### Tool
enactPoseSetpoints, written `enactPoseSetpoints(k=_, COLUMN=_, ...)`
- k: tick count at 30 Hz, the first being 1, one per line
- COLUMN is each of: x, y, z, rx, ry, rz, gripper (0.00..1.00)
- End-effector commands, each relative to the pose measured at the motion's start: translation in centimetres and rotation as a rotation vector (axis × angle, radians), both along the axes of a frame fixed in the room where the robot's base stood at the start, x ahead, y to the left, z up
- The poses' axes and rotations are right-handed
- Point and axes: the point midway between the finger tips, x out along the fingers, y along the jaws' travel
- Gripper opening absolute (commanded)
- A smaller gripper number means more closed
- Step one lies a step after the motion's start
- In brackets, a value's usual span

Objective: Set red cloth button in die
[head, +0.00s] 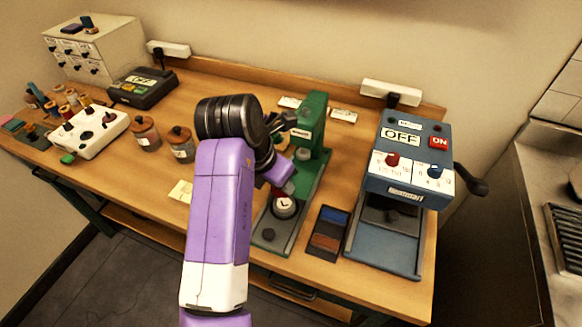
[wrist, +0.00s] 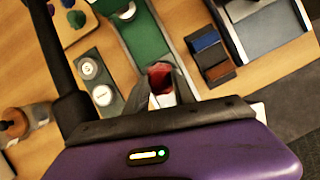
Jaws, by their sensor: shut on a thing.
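The red cloth button (wrist: 160,77) is pinched between the dark fingertips of my gripper (wrist: 161,82) in the wrist view. In the head view my gripper (head: 286,188) hangs low over the front of the green press (head: 312,126). A round die with a white face marked "L" (head: 284,208) sits on the press base just under the fingertips. Whether the button touches the die cannot be told. The fingers hide most of the button and die in the wrist view, where the green press (wrist: 143,35) runs up from the fingertips.
A dark tray with blue and brown pads (head: 328,232) lies right of the press. A blue machine (head: 405,170) marked OFF stands farther right. Wooden jars (head: 181,143) stand left. The wrist view shows a grey holder with two white discs (wrist: 95,80) and a board with coloured buttons (wrist: 72,33).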

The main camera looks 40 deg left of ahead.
Motion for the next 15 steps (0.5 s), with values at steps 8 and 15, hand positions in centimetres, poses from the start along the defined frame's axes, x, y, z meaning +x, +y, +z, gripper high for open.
enactPoseSetpoints(k=8, x=0.0, y=0.0, z=-0.6, rx=0.000, ry=0.000, rz=-0.001, gripper=0.00)
enactPoseSetpoints(k=15, x=-0.1, y=0.1, z=-2.3, rx=0.001, ry=0.000, rz=0.000, gripper=0.00)
